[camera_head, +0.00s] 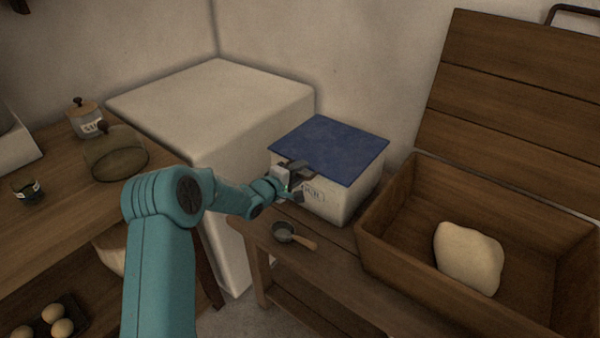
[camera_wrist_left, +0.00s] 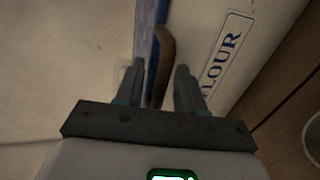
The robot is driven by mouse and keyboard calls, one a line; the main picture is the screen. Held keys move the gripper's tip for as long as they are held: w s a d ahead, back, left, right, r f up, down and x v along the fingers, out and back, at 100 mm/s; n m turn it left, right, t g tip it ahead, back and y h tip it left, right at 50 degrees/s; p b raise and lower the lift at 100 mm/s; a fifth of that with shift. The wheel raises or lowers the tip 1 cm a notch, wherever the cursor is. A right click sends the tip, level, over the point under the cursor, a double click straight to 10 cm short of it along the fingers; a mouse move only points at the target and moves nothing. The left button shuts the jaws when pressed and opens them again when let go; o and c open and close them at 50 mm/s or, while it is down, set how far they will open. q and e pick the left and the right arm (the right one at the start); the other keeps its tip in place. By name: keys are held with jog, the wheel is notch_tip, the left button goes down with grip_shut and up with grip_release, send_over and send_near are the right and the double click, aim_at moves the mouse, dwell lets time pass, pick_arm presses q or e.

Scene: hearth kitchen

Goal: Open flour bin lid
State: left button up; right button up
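The flour bin (camera_head: 349,199) is a white box with a blue lid (camera_head: 335,143), standing on a wooden bench. The lid lies flat and closed on it. My left gripper (camera_head: 302,176) is at the bin's front upper edge. In the left wrist view, the bin's white face (camera_wrist_left: 205,30) shows a FLOUR label and a thin strip of the blue lid (camera_wrist_left: 147,30). A brown curved handle (camera_wrist_left: 166,50) at the lid's edge lies between the open fingers of my left gripper (camera_wrist_left: 160,65), with a gap visible on each side. My right gripper is not in view.
A small scoop (camera_head: 284,232) with a wooden handle lies on the bench (camera_head: 325,262) in front of the bin. An open wooden chest (camera_head: 375,240) holding pale dough (camera_head: 470,258) stands close on the right. A pale block (camera_head: 215,105) stands behind left. A counter with jars is at left.

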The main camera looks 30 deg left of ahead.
pick_arm(q)
jog(key=shift+w+f, duration=0.1)
jog(key=shift+w, duration=0.25)
grip_shut()
jog(key=shift+d, duration=0.1)
